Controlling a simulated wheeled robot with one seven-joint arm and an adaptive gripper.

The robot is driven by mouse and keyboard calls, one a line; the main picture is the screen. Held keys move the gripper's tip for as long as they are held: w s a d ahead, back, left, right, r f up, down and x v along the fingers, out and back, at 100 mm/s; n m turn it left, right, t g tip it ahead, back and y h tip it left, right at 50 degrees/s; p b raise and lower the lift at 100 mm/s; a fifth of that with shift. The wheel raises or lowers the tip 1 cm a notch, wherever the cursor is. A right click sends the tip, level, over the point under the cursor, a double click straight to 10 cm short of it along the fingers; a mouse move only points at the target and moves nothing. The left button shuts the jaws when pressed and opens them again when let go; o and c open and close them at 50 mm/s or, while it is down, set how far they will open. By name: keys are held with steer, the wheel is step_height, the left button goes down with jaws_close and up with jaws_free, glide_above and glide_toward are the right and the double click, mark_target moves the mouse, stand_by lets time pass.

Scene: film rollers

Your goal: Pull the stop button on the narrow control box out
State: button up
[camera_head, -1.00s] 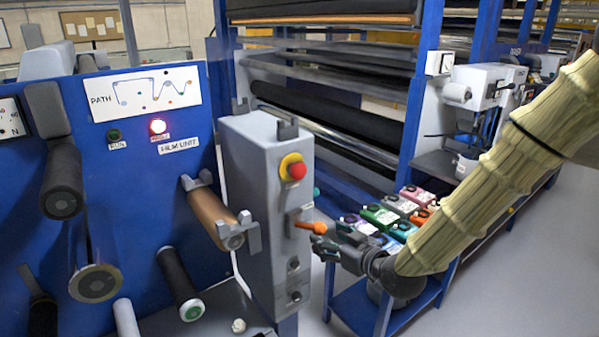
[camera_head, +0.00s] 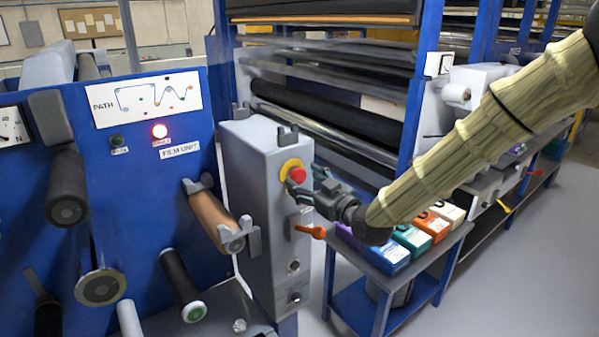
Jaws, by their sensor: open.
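The narrow control box (camera_head: 262,215) is a tall grey cabinet in the middle of the head view. The red stop button (camera_head: 297,174) sits on a yellow ring (camera_head: 287,165) near the top of its front face. My gripper (camera_head: 303,184) is open, with its dark fingers at the right and lower side of the button. One finger overlaps the button's lower edge in the picture. I cannot tell whether the fingers touch it.
A film roller (camera_head: 215,220) is left of the box. A blue bench with coloured cartridges (camera_head: 411,239) stands at the right. Clear floor (camera_head: 520,270) lies further right.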

mark_target(300, 178)
steer(key=shift+p+x, duration=0.45)
steer(key=shift+x, duration=1.15)
steer(key=shift+c, duration=0.3)
